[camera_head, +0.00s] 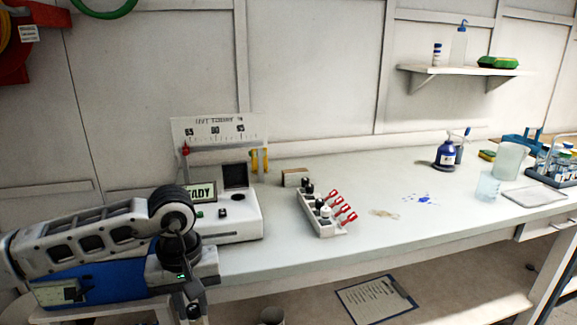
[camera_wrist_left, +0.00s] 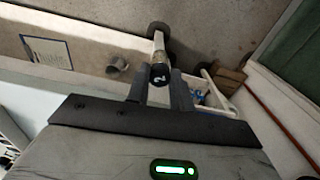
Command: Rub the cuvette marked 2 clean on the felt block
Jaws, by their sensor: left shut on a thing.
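My left gripper (camera_head: 190,296) hangs in front of the bench edge at the lower left. In the left wrist view, the left gripper (camera_wrist_left: 160,88) is shut on the cuvette with a black cap marked 2 (camera_wrist_left: 159,74). The cuvette's pale body points away from the fingers, clear of any surface. In the head view the cuvette is mostly hidden or cut off. A small brown block with a pale top (camera_head: 295,177), which looks like the felt block, stands on the bench behind the rack, well right of the gripper. My right gripper is out of view.
A white rack (camera_head: 344,232) holds several capped pieces and red-handled pieces. A white instrument (camera_head: 238,222) with a display stands beside my left arm. Bottles and beakers stand at the right. The bench between rack and front edge is clear. A clipboard (camera_head: 378,300) lies below.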

